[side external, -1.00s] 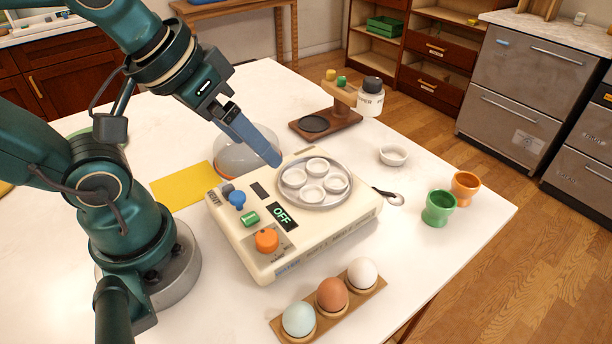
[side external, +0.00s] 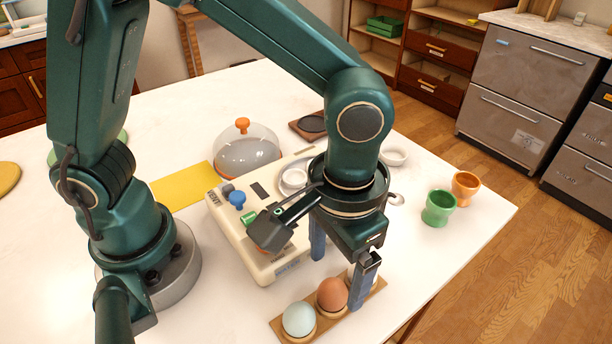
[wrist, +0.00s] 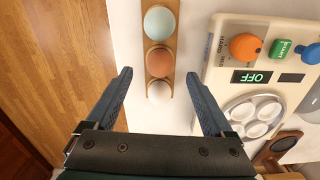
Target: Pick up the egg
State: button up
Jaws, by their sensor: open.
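Three eggs stand in a row in a wooden holder (side external: 282,328). The pale blue egg (side external: 298,319) is at the near left end, the brown egg (side external: 332,294) is in the middle, and the white egg (wrist: 159,92) is at the other end. In the side view the white egg is mostly hidden by my gripper (side external: 340,278). My gripper is open and empty, pointing down, with its fingers on either side of the white egg's end of the row. In the wrist view the white egg lies between the fingertips of my gripper (wrist: 163,82), apart from both.
The cream egg cooker (side external: 240,240) stands just beyond the holder, reading OFF in the wrist view, with a round tray of cups (wrist: 252,116). A clear dome lid (side external: 246,155) sits behind it. Green (side external: 438,208) and orange (side external: 466,187) egg cups stand right, near the table edge.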

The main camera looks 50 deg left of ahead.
aim_at(334, 283)
jog(key=shift+f, duration=2.45)
jog(key=shift+c, duration=0.3)
jog(key=c, duration=0.7)
